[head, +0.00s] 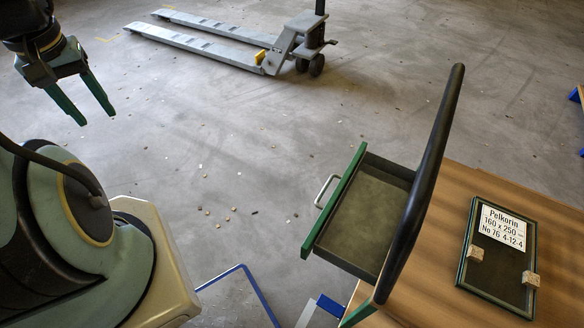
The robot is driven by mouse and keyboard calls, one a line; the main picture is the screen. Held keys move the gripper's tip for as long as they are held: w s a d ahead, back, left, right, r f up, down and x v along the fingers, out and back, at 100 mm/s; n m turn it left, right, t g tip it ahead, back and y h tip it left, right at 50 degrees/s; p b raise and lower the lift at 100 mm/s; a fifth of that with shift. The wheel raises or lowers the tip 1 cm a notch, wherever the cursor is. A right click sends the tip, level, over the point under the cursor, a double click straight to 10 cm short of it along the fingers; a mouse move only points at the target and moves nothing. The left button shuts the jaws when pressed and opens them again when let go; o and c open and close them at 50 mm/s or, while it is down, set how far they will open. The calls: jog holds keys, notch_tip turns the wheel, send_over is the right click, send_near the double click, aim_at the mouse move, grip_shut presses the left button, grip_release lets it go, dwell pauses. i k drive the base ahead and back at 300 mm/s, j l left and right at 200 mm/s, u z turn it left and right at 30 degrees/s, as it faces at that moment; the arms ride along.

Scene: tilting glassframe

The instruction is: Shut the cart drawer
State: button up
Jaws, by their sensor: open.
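The cart drawer (371,216) stands pulled out at the left side of the wooden-topped cart (469,178). Its tray looks empty. Its front panel is green (334,200) and carries a pale bar handle (325,190) on the outer face. A thick black push bar (430,165) rises over the drawer's right part and hides some of it. My gripper (98,116) is at the upper left with two green fingers apart and nothing between them. It is well to the left of the drawer and touches nothing.
A framed dark panel with a white label (504,226) lies on the cart top. A grey pallet jack (215,38) stands on the floor at the back. A blue bar (255,284) runs low at the front. Small bits (222,211) litter the otherwise open floor between my gripper and the drawer.

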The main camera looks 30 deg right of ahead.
aim_at(355, 232)
jog(key=i, duration=2.15)
jog(key=i+z, duration=0.15)
jog(key=z, duration=0.25)
jog(key=i+z, duration=0.15)
jog(key=z, duration=0.2)
jog(key=i+j+z, duration=0.1)
jog(key=z, duration=0.3)
jog(key=i+j+z, duration=0.15)
jog(key=z, duration=3.3)
jog(key=k+u, duration=0.1)
jog(key=u, duration=0.3)
jog(key=j+u, duration=0.15)
jog(key=u, duration=0.2)
jog(key=k+j+u, duration=0.1)
jog(key=u, duration=0.3)
jog(key=j+u, duration=0.15)
jog(key=u, duration=0.25)
jog(key=k, duration=0.05)
